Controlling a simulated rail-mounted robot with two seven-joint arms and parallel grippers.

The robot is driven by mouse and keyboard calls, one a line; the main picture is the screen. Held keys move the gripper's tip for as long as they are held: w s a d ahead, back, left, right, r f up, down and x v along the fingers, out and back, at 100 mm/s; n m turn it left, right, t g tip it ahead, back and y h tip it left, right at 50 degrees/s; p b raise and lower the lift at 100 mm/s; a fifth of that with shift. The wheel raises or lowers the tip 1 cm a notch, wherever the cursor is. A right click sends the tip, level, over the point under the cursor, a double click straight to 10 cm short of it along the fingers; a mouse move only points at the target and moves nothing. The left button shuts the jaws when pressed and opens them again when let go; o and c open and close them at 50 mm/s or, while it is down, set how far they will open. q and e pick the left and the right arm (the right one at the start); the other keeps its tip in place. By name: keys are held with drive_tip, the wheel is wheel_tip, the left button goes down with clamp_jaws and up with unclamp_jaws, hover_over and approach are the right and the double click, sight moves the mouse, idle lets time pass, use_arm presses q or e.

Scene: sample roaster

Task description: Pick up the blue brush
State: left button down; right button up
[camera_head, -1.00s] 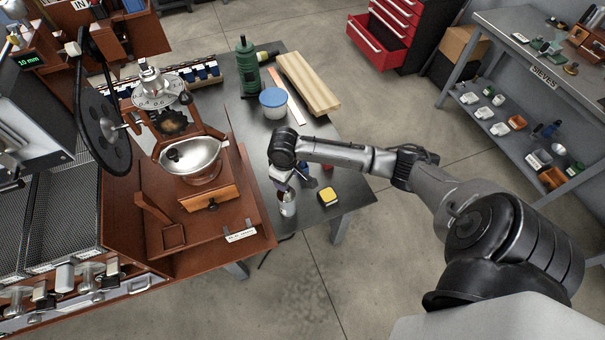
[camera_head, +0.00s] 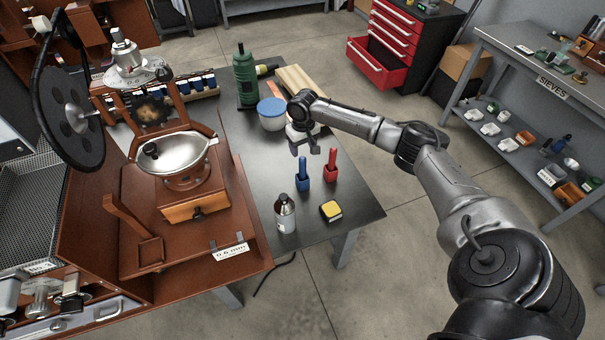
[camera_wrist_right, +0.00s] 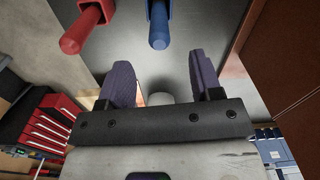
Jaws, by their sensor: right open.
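The blue brush (camera_head: 302,172) stands upright on the dark table, its handle up. It also shows at the top of the right wrist view (camera_wrist_right: 159,24). My right gripper (camera_head: 305,149) is just behind and above it in the head view. In the wrist view the two purple fingers (camera_wrist_right: 163,80) are spread apart with nothing between them, and the blue handle lies beyond the tips. My left gripper is in no view.
A red brush (camera_head: 331,165) stands right of the blue one. A bottle (camera_head: 285,215) and a yellow-topped block (camera_head: 331,211) are nearer the front edge. A blue-lidded tub (camera_head: 271,115) is behind on the left. The wooden grinder stand (camera_head: 135,250) is left.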

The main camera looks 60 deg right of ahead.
sight(303, 158)
drive_tip(key=shift+f, duration=1.2)
wheel_tip(303, 158, down, 4)
drive_tip(key=shift+w+d+f+b, duration=0.1)
drive_tip(key=shift+w+d+b, duration=0.05)
drive_tip(key=shift+b, duration=0.95)
drive_tip(key=shift+f, duration=0.25)
drive_tip(key=c, duration=0.9)
drive_tip(key=shift+c, duration=0.5)
